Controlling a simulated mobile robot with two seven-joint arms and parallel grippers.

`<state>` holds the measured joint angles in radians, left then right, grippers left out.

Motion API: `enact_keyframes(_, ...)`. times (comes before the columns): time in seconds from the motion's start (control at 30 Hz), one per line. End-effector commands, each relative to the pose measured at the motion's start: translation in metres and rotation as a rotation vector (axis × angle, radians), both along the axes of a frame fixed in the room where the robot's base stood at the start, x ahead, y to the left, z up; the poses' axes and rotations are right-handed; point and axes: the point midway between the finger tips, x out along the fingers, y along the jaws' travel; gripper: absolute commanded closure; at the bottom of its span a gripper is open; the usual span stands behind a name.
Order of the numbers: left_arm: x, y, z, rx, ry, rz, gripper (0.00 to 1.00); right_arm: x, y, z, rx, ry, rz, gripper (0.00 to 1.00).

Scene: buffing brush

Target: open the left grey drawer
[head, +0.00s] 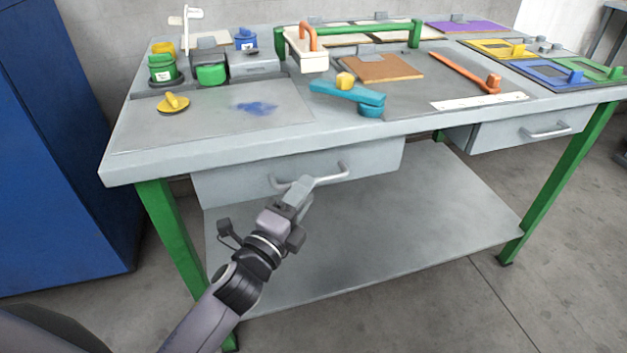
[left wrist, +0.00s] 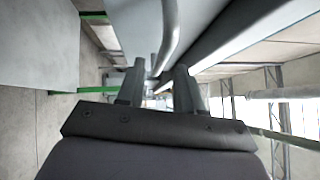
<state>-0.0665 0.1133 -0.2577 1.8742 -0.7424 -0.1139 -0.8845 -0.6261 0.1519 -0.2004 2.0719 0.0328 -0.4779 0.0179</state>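The left grey drawer (head: 235,181) hangs under the front of the workbench, with its face close under the tabletop edge; no open gap shows. Its light grey bar handle (head: 331,178) runs across the front. My left gripper (head: 302,186) is at the left-middle part of this handle and covers some of it. In the left wrist view, the two fingers of the gripper (left wrist: 160,85) stand apart. The handle (left wrist: 170,35) shows beyond and between them. I cannot tell whether either finger touches the bar. My right gripper is not in view.
A second grey drawer (head: 520,132) is at the right. A lower shelf (head: 400,225) and green legs (head: 172,225) lie below. A blue cabinet (head: 60,150) stands left. The floor in front is clear.

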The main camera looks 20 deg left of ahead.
Motion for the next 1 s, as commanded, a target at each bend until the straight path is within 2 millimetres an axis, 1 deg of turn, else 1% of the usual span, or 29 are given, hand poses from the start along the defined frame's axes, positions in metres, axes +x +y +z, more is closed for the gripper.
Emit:
enact_keyframes(0.03,0.008,-0.002,0.001,0.000,-0.001,0.000,0.64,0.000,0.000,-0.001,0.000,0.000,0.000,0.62)
enact_keyframes(0.1,0.016,-0.003,0.002,-0.001,-0.001,0.000,0.64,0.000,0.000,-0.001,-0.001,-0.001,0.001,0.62)
enact_keyframes(0.3,0.034,-0.007,0.004,-0.001,0.000,0.000,0.64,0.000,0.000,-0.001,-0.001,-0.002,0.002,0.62)
enact_keyframes(0.43,0.040,-0.008,0.005,-0.001,0.001,0.000,0.64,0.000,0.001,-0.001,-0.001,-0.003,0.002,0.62)
enact_keyframes(0.7,0.041,-0.008,0.005,-0.002,0.002,0.000,0.64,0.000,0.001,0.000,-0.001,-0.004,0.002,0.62)
enact_keyframes(0.73,0.041,-0.008,0.005,-0.002,0.002,0.000,0.67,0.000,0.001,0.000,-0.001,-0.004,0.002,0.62)
enact_keyframes(0.77,0.040,-0.008,0.005,-0.002,0.002,0.000,0.77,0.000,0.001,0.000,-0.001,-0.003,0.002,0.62)
enact_keyframes(0.8,0.040,-0.008,0.005,-0.002,0.002,0.000,0.90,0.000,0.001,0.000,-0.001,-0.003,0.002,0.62)
enact_keyframes(0.83,0.040,-0.008,0.005,-0.002,0.002,0.000,1.00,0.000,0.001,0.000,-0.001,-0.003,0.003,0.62)
enact_keyframes(1.0,0.040,-0.008,0.005,-0.002,0.002,0.000,1.00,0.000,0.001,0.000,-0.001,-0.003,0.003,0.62)
